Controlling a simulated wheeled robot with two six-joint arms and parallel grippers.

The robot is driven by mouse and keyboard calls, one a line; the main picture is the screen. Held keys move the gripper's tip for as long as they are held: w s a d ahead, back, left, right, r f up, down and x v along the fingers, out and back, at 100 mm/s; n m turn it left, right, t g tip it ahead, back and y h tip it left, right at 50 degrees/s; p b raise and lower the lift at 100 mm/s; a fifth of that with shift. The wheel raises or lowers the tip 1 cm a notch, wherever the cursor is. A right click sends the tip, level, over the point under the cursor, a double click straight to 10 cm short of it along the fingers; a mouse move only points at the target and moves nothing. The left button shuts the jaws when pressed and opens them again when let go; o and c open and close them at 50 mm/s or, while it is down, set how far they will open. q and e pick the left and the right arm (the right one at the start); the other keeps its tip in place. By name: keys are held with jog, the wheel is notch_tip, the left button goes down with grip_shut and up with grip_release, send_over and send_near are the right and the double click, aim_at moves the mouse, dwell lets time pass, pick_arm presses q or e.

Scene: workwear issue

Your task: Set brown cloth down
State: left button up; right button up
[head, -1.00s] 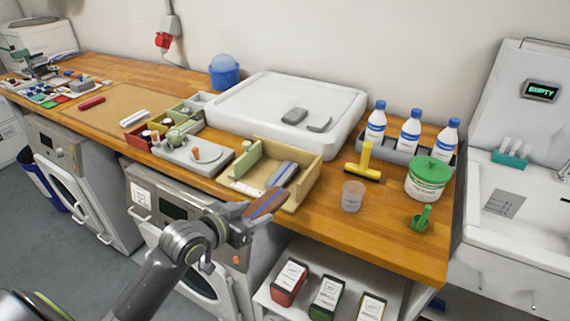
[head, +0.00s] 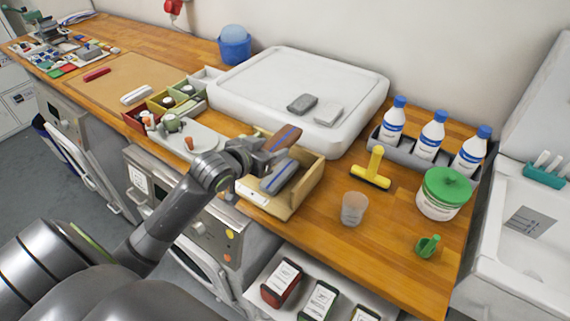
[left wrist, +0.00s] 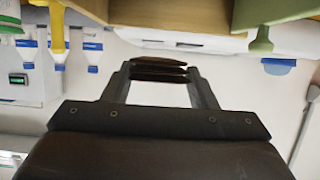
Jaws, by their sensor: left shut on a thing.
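In the left wrist view the brown cloth (left wrist: 158,70) shows edge-on between the fingertips. A grey-blue folded cloth (head: 279,177) lies in the box below. A dark grey cloth (head: 302,103) and a light grey cloth (head: 328,114) lie on the raised white slab (head: 265,75) behind. My right gripper is not in view.
A yellow-handled tool (head: 373,165), a clear cup (head: 354,208) and a green-lidded tub (head: 444,194) stand right of the box. Bottles in a grey rack (head: 410,158) stand behind them. A grey tray (head: 203,138) lies left. The front right wood is mostly clear.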

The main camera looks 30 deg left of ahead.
pick_arm(q)
send_over(269, 182)
notch_tip(269, 182, down, 5)
jog(key=shift+s, duration=0.15)
jog(key=f, duration=0.3)
jog(key=shift+w+f, duration=0.25)
jog(key=shift+s+f, duration=0.1)
jog(key=shift+f, duration=0.3)
jog(key=o, duration=1)
jog(key=shift+c, duration=0.2)
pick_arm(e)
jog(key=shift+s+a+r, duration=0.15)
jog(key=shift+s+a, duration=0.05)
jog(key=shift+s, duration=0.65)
